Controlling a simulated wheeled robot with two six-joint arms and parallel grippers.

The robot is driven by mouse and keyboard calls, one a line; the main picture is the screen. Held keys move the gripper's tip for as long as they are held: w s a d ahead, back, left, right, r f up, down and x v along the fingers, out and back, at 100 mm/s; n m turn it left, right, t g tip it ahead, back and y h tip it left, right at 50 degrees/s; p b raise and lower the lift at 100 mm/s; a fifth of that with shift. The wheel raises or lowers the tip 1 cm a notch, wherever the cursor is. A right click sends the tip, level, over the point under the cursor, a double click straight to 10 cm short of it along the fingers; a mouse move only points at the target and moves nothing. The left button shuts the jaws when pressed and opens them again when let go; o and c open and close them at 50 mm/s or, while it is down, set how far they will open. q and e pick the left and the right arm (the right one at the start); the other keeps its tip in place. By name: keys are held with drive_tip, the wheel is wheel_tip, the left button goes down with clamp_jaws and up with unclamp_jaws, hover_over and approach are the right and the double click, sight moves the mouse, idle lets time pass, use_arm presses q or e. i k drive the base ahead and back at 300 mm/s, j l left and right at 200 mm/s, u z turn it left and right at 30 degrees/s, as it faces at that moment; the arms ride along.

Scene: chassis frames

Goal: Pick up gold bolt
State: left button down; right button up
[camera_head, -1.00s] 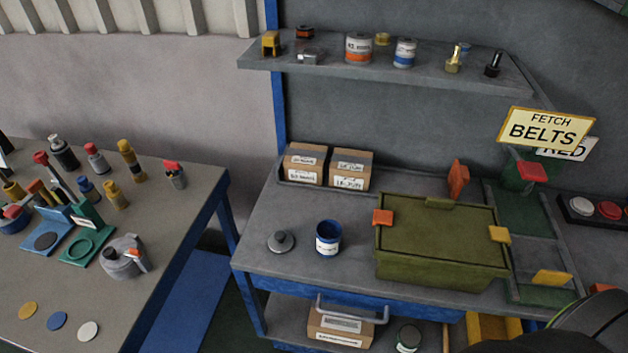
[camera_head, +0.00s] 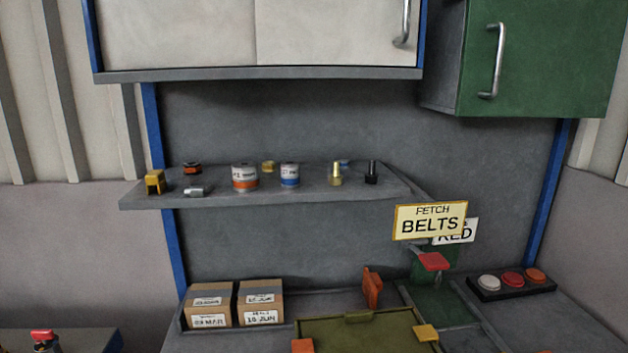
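The gold bolt (camera_head: 336,174) stands upright on the grey wall shelf (camera_head: 220,201), towards its right end. A black bolt (camera_head: 371,173) stands just to its right. A can with a blue band (camera_head: 289,175) is to its left, with a gap between. Neither of my grippers is in view.
The shelf also holds an orange-banded can (camera_head: 244,177), a yellow bracket (camera_head: 154,182) and small metal parts. A wall cabinet (camera_head: 260,35) hangs above, a green cabinet (camera_head: 540,60) at right. Below are cardboard boxes (camera_head: 208,304), a green bin (camera_head: 375,331) and a "FETCH BELTS" sign (camera_head: 430,220).

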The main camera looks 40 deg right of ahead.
sight(336, 179)
drive_tip(key=z, duration=1.35)
